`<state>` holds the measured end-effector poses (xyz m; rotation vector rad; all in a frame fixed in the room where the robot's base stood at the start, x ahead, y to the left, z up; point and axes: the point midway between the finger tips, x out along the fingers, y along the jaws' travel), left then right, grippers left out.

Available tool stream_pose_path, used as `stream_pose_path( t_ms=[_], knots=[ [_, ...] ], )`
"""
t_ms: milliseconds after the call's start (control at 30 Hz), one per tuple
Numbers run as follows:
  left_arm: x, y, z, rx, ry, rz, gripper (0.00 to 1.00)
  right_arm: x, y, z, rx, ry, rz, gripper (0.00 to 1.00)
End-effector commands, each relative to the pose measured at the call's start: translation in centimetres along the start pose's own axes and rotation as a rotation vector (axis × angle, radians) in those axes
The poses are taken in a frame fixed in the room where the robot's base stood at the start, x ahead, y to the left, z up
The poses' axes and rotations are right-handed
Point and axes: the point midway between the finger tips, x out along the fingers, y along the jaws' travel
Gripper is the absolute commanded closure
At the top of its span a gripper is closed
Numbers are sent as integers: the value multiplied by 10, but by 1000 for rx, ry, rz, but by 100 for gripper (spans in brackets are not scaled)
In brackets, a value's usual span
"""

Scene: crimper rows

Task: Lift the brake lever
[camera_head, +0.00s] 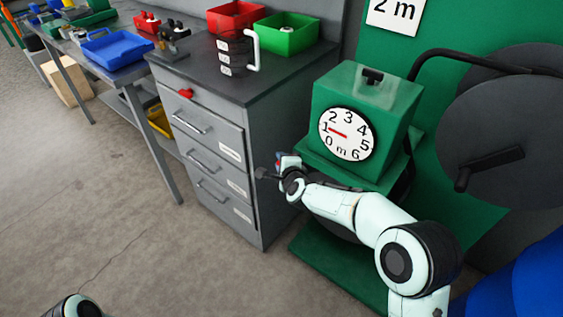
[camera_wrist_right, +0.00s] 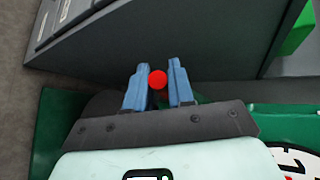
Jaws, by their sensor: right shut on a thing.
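The brake lever shows only as its round red knob (camera_wrist_right: 157,79) in the right wrist view, between my fingers. The rest of the lever is hidden. My right gripper (camera_wrist_right: 159,68) is shut on this knob, one blue finger on each side. In the head view the right gripper (camera_head: 280,164) is small, at the left side of the green machine (camera_head: 365,92), between it and the drawer cabinet. The machine's dial (camera_head: 347,134) has its red pointer near 1. My left gripper is out of view.
The grey drawer cabinet (camera_head: 222,160) stands close to the left of my right gripper. A dark drum (camera_head: 505,125) with a crank is on the right, below a "2 m" sign (camera_head: 393,12). The floor (camera_head: 120,220) at the left is clear.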

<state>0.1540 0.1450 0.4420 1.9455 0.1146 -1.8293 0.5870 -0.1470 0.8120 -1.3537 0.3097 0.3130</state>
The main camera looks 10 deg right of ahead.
Motion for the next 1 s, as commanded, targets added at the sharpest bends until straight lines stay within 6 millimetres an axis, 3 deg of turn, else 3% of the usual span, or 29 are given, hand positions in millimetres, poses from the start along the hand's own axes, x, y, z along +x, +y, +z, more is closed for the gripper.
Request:
stream_pose_path(
  t_ms=[500, 533, 567, 600, 1000],
  knots=[
    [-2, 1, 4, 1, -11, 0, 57, 0, -3, -1, 16, -2, 8, 100],
    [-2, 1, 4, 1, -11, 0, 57, 0, -3, -1, 16, -1, 8, 71],
    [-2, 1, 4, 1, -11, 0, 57, 0, -3, -1, 16, -1, 8, 61],
    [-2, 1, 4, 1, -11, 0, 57, 0, -3, -1, 15, -1, 8, 57],
    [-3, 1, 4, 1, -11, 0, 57, -9, -3, -1, 15, -3, 11, 57]
  ],
)
